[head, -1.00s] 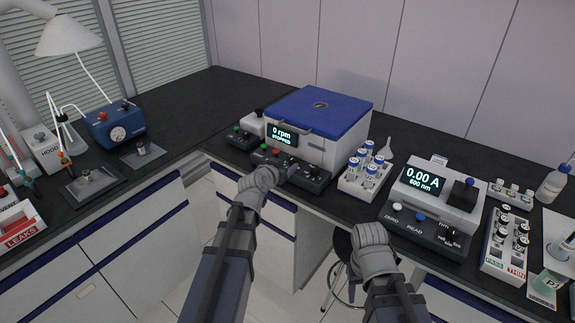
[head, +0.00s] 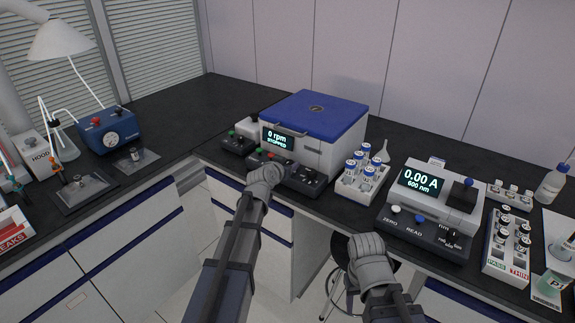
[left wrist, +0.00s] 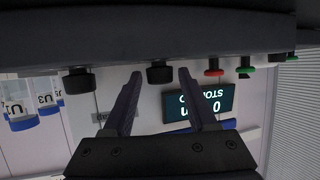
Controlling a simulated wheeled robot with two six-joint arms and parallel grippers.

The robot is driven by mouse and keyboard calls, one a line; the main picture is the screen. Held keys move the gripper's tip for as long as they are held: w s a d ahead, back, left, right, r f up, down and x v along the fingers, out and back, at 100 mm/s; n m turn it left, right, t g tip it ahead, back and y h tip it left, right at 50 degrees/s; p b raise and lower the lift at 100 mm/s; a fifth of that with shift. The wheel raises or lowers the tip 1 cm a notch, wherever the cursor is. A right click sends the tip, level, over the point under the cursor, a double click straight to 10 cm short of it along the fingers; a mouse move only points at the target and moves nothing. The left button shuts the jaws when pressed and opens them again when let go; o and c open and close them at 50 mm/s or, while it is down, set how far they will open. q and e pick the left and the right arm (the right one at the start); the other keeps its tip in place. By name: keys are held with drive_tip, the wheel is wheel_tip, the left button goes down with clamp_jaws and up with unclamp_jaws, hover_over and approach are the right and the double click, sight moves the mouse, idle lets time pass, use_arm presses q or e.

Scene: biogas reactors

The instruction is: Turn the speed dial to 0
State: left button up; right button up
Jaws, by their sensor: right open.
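The centrifuge (head: 318,116) with a blue lid stands on the bench, and its display (head: 278,138) reads 0 rpm, STOPPED. Its front panel (head: 312,190) carries black knobs. In the inverted left wrist view, one black knob (left wrist: 160,73) lies between the fingertips of my left gripper (left wrist: 160,76), with gaps on both sides. A second black knob (left wrist: 77,82) is further left. I cannot read which knob is the speed dial. In the head view my left gripper (head: 272,166) is at the panel, its fingers mostly hidden. My right gripper (head: 367,246) is in front of the bench, away from the panel.
Red (left wrist: 214,68) and green (left wrist: 244,68) buttons are beside the knobs. A rack of vials (head: 360,178) stands right of the centrifuge, then a photometer (head: 432,210). A blue pump (head: 108,130) is at the left. The bench behind the centrifuge is clear.

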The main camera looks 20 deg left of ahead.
use_arm(q)
clamp_jaws()
drive_tip(key=shift+d+n+y, duration=0.15)
drive_tip(key=shift+n+y, duration=0.45)
drive_tip(key=shift+y, duration=0.1)
drive_tip(key=shift+d+n+y, duration=0.2)
drive_tip(key=shift+n+y, duration=1)
drive_tip(key=shift+y, duration=0.2)
drive_tip(key=n+y, duration=0.1)
drive_tip(key=n+g+y, duration=0.1)
drive_tip(key=n+y, duration=0.1)
drive_tip(key=n+g+y, duration=0.1)
drive_tip(key=shift+w+d+y, duration=0.3)
drive_tip(key=shift+w+y, duration=0.05)
drive_tip(key=shift+y, duration=0.05)
drive_tip(key=n+g+y, duration=0.3)
drive_tip(key=n, duration=0.1)
drive_tip(key=shift+w+d+g, duration=0.1)
drive_tip(key=shift+g, duration=0.2)
drive_tip(key=shift+n+g+y, duration=0.5)
drive_tip(key=shift+n+g, duration=0.3)
drive_tip(key=shift+n, duration=0.1)
